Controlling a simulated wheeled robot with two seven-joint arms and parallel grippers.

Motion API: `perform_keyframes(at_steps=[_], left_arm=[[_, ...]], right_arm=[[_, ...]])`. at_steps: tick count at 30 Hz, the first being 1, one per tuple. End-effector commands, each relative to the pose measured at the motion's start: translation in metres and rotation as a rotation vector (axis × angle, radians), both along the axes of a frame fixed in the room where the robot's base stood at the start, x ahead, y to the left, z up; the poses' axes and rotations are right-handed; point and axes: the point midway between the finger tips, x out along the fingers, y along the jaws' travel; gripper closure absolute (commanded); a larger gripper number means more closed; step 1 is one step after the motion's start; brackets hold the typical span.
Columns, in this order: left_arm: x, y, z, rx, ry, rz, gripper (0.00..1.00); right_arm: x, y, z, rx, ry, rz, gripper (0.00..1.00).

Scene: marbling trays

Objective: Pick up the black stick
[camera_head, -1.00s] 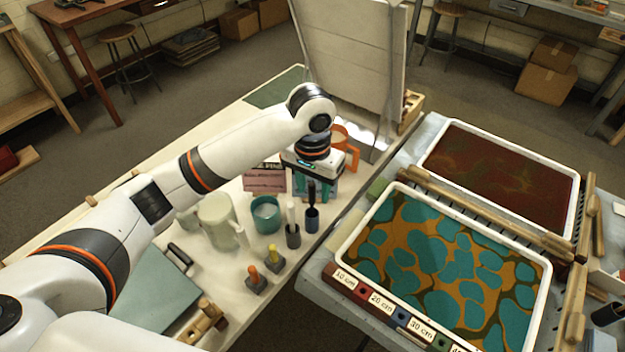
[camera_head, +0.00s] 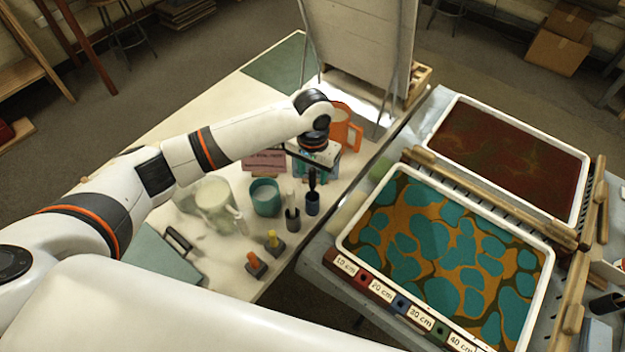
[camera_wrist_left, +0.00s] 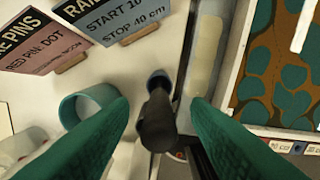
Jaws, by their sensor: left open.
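The black stick (camera_head: 312,180) stands upright in a small dark blue holder (camera_head: 312,203) on the cream table. In the left wrist view the stick (camera_wrist_left: 157,122) is seen from above, with its thick dark end toward the camera. My left gripper (camera_head: 314,163) is over the stick in the head view. In the left wrist view its two teal fingers (camera_wrist_left: 160,104) are open, one on each side of the stick, with gaps showing. Whether a finger touches it cannot be told. My right gripper is out of view.
A white stick in a grey holder (camera_head: 293,223) stands close to the left. A teal cup (camera_head: 266,197), a pale jug (camera_head: 213,198) and orange and yellow pieces are nearby. Sign cards (camera_wrist_left: 108,12) stand behind. A marbling tray (camera_head: 549,262) is to the right.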

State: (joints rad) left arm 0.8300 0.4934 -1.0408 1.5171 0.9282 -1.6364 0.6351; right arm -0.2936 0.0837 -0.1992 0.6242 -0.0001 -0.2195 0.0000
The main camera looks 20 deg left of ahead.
Motion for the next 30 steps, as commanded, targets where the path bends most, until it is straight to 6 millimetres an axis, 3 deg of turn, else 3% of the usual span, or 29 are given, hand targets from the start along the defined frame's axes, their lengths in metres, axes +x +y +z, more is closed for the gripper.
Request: perform_keyframes(at_steps=[6,13,21,30], left_arm=[[0.001,0.001,-0.024,0.002,0.0,-0.001,0.57],[0.001,0.001,-0.026,0.001,-0.001,-0.001,0.57],[0.001,0.001,-0.025,0.001,-0.001,-0.001,0.99],[0.001,0.001,-0.024,0.001,-0.002,-0.001,1.0]], right_arm=[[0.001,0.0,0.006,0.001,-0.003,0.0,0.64],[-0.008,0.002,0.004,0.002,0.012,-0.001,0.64],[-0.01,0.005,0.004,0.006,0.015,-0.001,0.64],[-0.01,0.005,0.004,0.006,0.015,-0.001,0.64]])
